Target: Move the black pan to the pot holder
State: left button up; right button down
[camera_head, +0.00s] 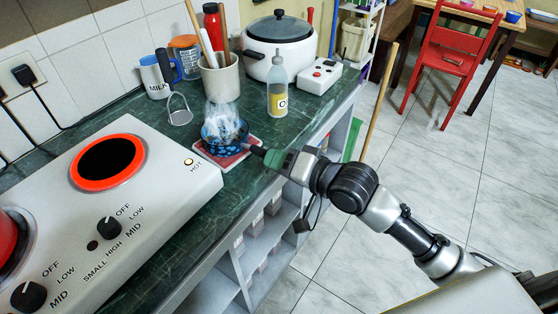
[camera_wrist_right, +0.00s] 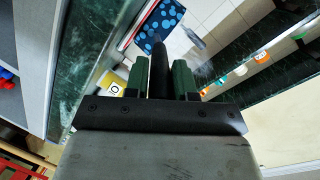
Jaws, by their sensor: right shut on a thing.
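My right gripper (camera_head: 270,156) comes in from the right and is shut on the pan's handle. In the right wrist view, the dark handle (camera_wrist_right: 159,62) runs between the green fingers of the right gripper (camera_wrist_right: 160,80), and the pan's blue speckled part (camera_wrist_right: 158,24) shows beyond. My left gripper is not in view.
The stove (camera_head: 165,195) with a red-ringed burner stands at left. Behind the pan are a utensil crock (camera_head: 220,80), a small wire stand (camera_head: 179,112), a bottle (camera_head: 277,90) and a white cooker (camera_head: 280,50). The green counter's front edge lies below my right arm.

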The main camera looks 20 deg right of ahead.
jog(key=shift+f, duration=0.1)
jog(key=c, duration=0.9)
grip_release()
jog(key=shift+c, duration=0.2)
jog(key=shift+s+d, duration=0.2)
jog(key=v, duration=1.1)
jog(key=shift+s, duration=0.25)
jog(key=shift+d, duration=0.15)
